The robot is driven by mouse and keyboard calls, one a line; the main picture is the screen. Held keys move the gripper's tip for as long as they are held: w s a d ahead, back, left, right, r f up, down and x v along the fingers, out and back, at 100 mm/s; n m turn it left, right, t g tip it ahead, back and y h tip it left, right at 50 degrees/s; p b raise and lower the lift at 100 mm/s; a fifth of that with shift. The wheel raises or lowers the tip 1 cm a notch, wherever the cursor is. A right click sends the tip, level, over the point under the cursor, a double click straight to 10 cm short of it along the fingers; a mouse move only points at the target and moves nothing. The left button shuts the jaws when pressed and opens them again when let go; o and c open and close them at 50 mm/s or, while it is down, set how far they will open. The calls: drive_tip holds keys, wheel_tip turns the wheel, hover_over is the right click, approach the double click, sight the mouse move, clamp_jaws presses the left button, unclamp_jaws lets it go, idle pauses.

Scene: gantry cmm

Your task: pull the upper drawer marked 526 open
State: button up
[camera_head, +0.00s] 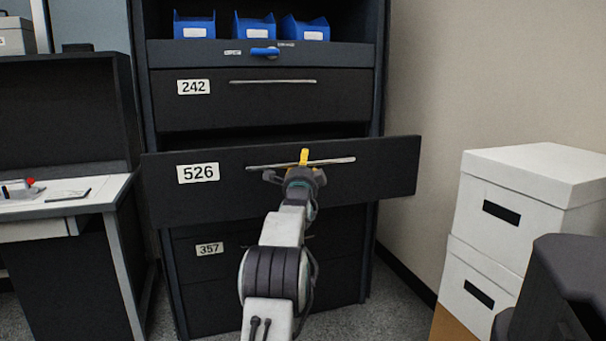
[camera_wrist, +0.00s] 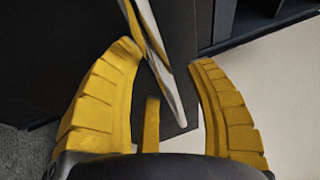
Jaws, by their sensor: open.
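The drawer marked 526 (camera_head: 230,197) stands out from the dark cabinet, with a dark gap above its front. Its long silver bar handle (camera_head: 338,161) runs across the upper part of the front. My gripper (camera_head: 304,157) is at the middle of this handle. In the wrist view, the yellow fingers of my gripper (camera_wrist: 165,54) are spread apart, and the handle (camera_wrist: 166,85) runs between them. I cannot tell whether a finger touches the bar. The arm hides part of the drawer front.
Drawer 242 (camera_head: 275,102) above is shut, and drawer 357 (camera_head: 209,249) is below. Blue bins (camera_head: 254,28) sit on the top shelf. A workbench (camera_head: 65,205) stands at left, and white boxes (camera_head: 520,205) are stacked at right.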

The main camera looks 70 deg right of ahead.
drive_tip(key=v, duration=1.2)
idle(1.0)
